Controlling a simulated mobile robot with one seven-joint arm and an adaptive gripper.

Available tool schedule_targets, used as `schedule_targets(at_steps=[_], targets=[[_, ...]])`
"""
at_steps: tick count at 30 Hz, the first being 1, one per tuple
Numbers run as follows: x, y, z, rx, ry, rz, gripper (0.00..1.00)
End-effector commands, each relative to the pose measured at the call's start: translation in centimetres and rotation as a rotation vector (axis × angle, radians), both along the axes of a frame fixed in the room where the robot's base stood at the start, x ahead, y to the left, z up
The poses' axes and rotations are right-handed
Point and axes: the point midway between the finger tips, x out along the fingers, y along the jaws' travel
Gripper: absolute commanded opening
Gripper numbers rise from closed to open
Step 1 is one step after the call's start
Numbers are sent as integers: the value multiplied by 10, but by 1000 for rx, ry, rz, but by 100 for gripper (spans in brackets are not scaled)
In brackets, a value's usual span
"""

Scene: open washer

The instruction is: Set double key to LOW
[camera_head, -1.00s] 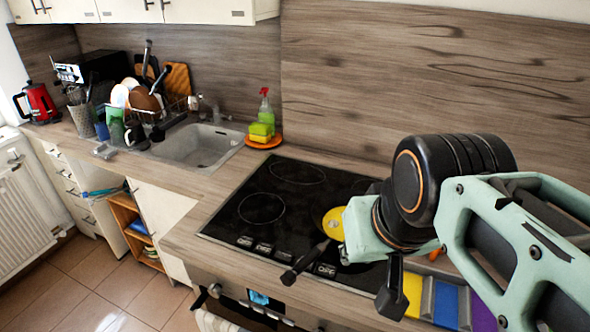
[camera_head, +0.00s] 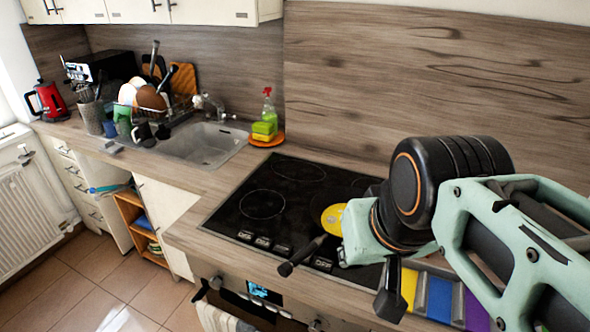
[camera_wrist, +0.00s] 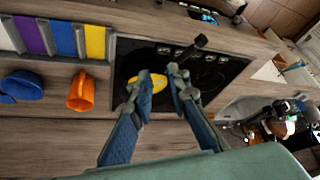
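The black hob (camera_head: 262,204) has a row of small pale key markings (camera_head: 262,241) along its front edge; the one reading OFF (camera_head: 322,263) is nearest my arm. I cannot tell which key is the double key. In the wrist view the hob's front edge is at the top, with key markings (camera_wrist: 164,50) there. My gripper (camera_wrist: 160,74) is over the hob, its blue fingers apart with nothing seen gripped. A yellow disc (camera_head: 333,219) lies behind the fingers and shows between them in the wrist view (camera_wrist: 158,82). My arm hides the hob's right part.
A dark knobbed rod (camera_head: 300,257) juts toward the hob's front; I cannot tell what it belongs to. An orange mug (camera_wrist: 82,92) and a blue item (camera_wrist: 22,86) stand beside the hob. The sink (camera_head: 205,145), a spray bottle (camera_head: 268,108) and sponges (camera_head: 264,131) are left.

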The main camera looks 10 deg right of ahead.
Motion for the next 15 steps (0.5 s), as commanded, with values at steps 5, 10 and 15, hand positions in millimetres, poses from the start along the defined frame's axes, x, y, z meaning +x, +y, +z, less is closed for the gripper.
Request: schedule_targets(at_steps=[5,10,15], targets=[[0,0,0,0,0,0,9],[0,0,0,0,0,0,0],[0,0,0,0,0,0,0]])
